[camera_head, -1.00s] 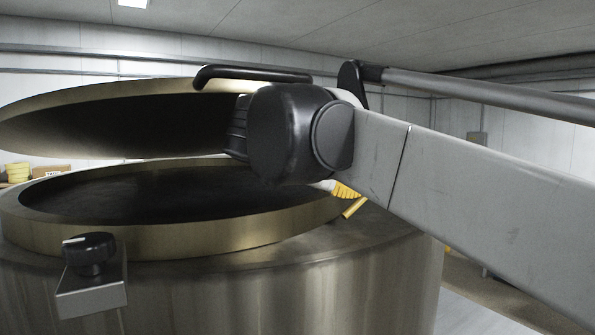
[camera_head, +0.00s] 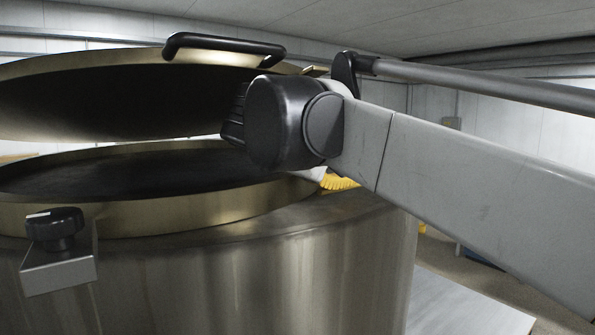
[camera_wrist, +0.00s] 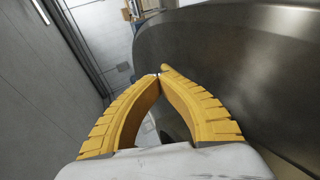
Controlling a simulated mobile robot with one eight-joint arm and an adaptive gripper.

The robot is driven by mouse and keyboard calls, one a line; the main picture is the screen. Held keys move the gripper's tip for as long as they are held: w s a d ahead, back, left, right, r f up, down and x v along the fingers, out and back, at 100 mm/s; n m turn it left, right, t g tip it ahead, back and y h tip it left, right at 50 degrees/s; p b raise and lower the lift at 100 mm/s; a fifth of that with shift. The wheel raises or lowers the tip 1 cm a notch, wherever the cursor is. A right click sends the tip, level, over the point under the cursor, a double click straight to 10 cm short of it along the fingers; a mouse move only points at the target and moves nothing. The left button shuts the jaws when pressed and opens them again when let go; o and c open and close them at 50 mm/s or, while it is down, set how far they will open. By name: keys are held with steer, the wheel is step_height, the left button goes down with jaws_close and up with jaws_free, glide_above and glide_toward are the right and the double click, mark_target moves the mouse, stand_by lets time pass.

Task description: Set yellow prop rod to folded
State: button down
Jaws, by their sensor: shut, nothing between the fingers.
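My gripper (camera_wrist: 160,76) shows in the wrist view with its two yellow ribbed fingers meeting at the tips, shut and empty, beside the dark curved metal of the vat. A small yellow rounded end (camera_wrist: 166,68) shows at the right fingertip; I cannot tell whether it is the prop rod or part of the finger. In the head view, part of a yellow finger (camera_head: 341,182) shows below my wrist, past the vat's rim. The lid (camera_head: 110,65) is raised and tilted above the vat (camera_head: 250,270). The prop rod cannot be clearly made out; my arm hides part of the rim.
A black handle (camera_head: 225,45) sits on the lid. A black knob on a metal block (camera_head: 58,270) sticks out at the vat's front left. A grey wall (camera_wrist: 45,90) is left of my gripper in the wrist view. Floor shows at the right.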

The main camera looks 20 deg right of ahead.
steer(key=shift+s+f, duration=0.1)
steer(key=shift+f, duration=0.2)
steer(key=shift+a, duration=0.1)
steer(key=v, duration=1.2)
steer(key=shift+r, duration=0.25)
